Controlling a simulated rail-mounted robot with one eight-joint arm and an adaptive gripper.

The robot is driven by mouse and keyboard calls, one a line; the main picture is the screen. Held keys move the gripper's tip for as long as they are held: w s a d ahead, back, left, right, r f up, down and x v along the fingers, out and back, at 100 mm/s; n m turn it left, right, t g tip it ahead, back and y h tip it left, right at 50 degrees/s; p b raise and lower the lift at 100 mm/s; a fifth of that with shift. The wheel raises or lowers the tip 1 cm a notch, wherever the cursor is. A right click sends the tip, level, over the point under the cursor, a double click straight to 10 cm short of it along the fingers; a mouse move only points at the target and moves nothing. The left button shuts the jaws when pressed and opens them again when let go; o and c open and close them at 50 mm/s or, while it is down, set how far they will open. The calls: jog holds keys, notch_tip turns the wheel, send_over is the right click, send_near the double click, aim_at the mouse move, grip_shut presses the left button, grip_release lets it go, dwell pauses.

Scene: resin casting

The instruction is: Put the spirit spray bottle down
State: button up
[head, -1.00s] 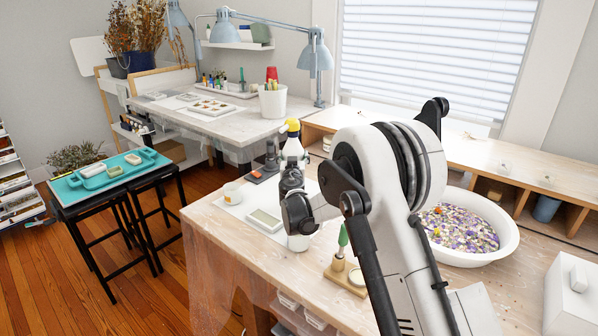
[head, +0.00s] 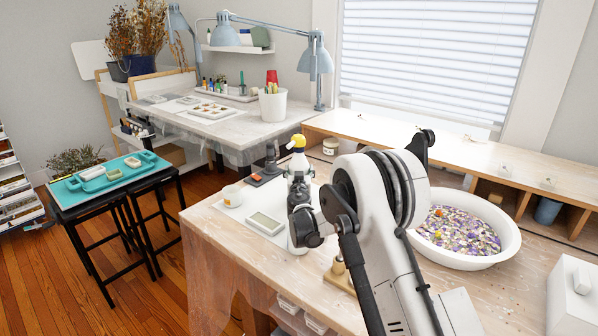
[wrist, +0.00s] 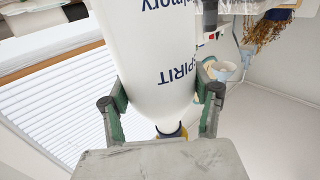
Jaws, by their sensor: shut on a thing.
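The spirit spray bottle (head: 298,160) is white with a yellow spray head, and stands upright in the head view. My gripper (head: 298,188) is shut on it. In the wrist view the white bottle (wrist: 150,45) fills the middle, with "SPIRIT" lettering upside down. The green-padded fingers (wrist: 165,93) press on its two sides.
A dark device (head: 268,173) stands behind. A large white basin (head: 510,240) of petals is to the right. My arm partly hides a wooden stand (head: 338,277).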

jog(key=shift+f, duration=0.15)
jog(key=o, duration=1.5)
jog(key=shift+c, duration=0.2)
jog(key=s, duration=0.7)
jog(key=shift+s+d+r+p, duration=0.2)
jog(key=shift+s+d+p, duration=0.05)
jog(key=shift+d+p, duration=0.1)
jog(key=shift+r, duration=0.1)
